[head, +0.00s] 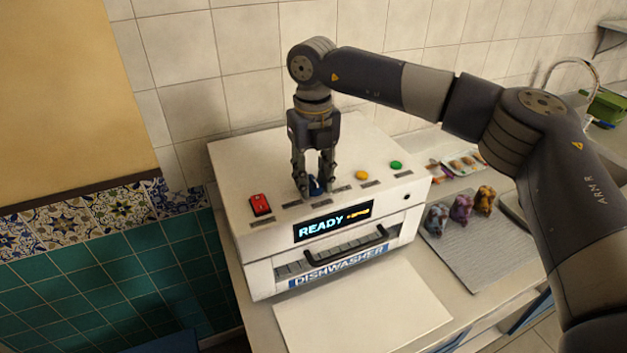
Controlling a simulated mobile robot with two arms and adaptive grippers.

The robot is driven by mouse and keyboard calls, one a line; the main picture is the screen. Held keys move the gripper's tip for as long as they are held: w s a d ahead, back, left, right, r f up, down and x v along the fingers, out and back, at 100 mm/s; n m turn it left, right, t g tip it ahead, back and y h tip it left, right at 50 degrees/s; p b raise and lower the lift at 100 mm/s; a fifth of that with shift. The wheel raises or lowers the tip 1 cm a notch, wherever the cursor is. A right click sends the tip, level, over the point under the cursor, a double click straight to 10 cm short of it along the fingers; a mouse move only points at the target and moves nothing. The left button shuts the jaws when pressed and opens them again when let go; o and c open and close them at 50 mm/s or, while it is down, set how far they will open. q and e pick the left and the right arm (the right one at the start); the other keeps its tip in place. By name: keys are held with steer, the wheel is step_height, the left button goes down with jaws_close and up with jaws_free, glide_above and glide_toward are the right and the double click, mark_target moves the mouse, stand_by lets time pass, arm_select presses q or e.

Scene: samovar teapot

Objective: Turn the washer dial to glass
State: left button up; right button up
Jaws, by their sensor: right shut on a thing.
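The white dishwasher (262,268) stands on the counter against the tiled wall. Its display (333,221) reads "READY" with a small orange symbol. The blue dial (317,187) is on the top panel, just behind the display. My right gripper (315,188) points down from above and is shut on the dial; its fingers hide most of it, so I cannot read the dial's setting. My left gripper is not in view.
A red switch (260,205) is left of the dial; a yellow button (362,175) and a green button (396,165) are right. A handle (347,249) crosses the front. Several figurines (461,208) stand on a grey mat (480,255) at right.

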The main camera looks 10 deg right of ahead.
mark_target(314, 178)
steer(key=shift+w+r, duration=0.1)
stand_by(0.3)
steer(key=o, duration=1.1)
step_height(314, 178, up, 12)
steer(key=shift+f, duration=0.1)
